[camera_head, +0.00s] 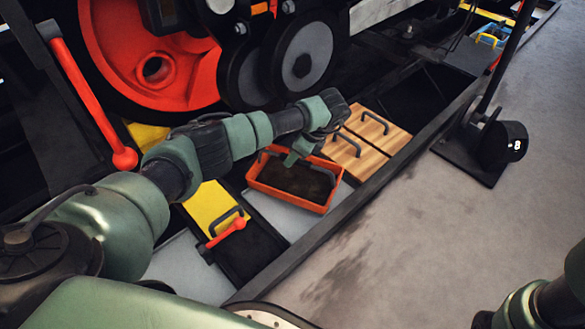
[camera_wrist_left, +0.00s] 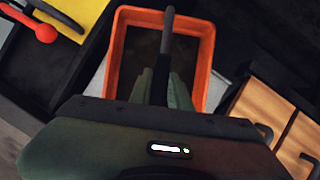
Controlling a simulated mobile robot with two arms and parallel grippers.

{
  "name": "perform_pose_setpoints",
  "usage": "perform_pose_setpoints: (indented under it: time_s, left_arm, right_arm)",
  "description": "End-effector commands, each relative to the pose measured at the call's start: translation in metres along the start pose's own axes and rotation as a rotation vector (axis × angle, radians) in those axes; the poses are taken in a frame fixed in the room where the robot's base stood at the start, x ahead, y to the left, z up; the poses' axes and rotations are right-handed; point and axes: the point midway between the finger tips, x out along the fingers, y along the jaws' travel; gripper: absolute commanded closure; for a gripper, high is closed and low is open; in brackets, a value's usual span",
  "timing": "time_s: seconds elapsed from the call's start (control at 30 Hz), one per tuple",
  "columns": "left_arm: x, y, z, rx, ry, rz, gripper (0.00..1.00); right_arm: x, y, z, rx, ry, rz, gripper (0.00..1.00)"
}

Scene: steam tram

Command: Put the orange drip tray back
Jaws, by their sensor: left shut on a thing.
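The orange drip tray (camera_head: 284,199) is an open rectangular box with a dark inside and a dark handle across it. It is at or just above a pale grey panel in the pit beside the engine; I cannot tell whether it touches. My left gripper (camera_head: 292,159) is at its far side, shut on the handle. In the left wrist view the tray (camera_wrist_left: 206,62) lies ahead, and the handle (camera_wrist_left: 168,28) runs between the fingers (camera_wrist_left: 166,88). The fingers hide part of the tray. My right gripper is out of view.
Wooden covers with handles (camera_head: 372,135) lie just right of the tray. A yellow panel (camera_head: 212,203) and a red-knobbed lever (camera_head: 228,232) are to its left. Red and black wheels (camera_head: 150,55) stand behind.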

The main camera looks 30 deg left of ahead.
Motion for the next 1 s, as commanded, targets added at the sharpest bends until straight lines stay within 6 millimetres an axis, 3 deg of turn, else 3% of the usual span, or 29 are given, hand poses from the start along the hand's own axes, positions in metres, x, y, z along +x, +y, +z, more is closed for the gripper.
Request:
perform_pose_setpoints:
  time_s: [0.27, 0.93, 0.97, 1.0]
  left_arm:
    - [0.030, -0.001, -0.014, -0.001, 0.000, -0.001, 1.00]
    - [0.039, 0.000, -0.019, -0.001, -0.001, 0.000, 1.00]
    - [0.040, 0.000, -0.019, 0.000, 0.000, 0.001, 0.79]
    - [0.040, 0.000, -0.019, 0.000, 0.000, 0.001, 0.68]
  right_arm:
    - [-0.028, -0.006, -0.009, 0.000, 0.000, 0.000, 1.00]
    - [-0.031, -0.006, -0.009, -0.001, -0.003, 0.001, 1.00]
    - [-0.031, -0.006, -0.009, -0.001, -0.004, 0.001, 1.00]
    - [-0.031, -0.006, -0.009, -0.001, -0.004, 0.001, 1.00]
